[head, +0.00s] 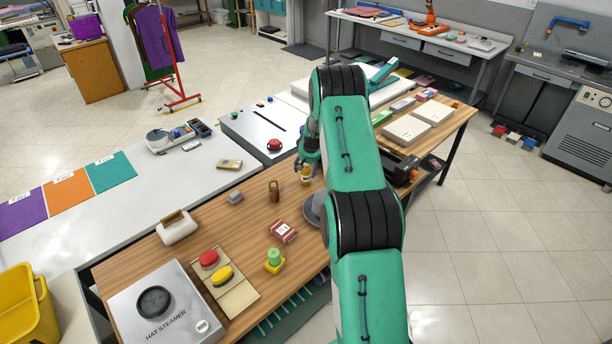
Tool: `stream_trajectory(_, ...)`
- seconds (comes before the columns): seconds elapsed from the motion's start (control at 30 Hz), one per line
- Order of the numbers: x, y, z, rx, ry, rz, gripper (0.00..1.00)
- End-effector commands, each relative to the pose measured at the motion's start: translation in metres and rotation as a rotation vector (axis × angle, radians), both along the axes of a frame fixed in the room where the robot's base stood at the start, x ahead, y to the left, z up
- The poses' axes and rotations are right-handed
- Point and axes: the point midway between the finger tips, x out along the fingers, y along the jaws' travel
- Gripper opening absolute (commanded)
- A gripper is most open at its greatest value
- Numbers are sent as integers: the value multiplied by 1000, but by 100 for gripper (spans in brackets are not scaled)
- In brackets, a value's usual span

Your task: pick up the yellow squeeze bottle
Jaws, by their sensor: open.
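A small yellow item (306,174), which looks like the yellow squeeze bottle, stands on the wooden table right below my gripper. My gripper (309,163) hangs over the far middle of the table, left of my green arm, with its fingers pointing down. It is open. The gripper covers the top of the yellow item. I cannot tell whether the fingers are around it or just above it.
A brown padlock-like item (276,191), a red-and-white box (283,231) and a green piece on a yellow block (274,259) stand nearby. A grey round dish (314,208) is partly behind my arm. A hat steamer (165,305) fills the near left corner.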

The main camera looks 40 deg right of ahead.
Motion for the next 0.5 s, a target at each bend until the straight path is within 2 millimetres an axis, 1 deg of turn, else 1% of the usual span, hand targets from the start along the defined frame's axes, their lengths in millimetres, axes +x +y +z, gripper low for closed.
stream_trajectory(0.03,1,0,-6,0,1,0,62)
stream_trajectory(0.2,6,-3,-19,0,1,0,62)
stream_trajectory(0.5,8,-4,-24,0,0,0,62)
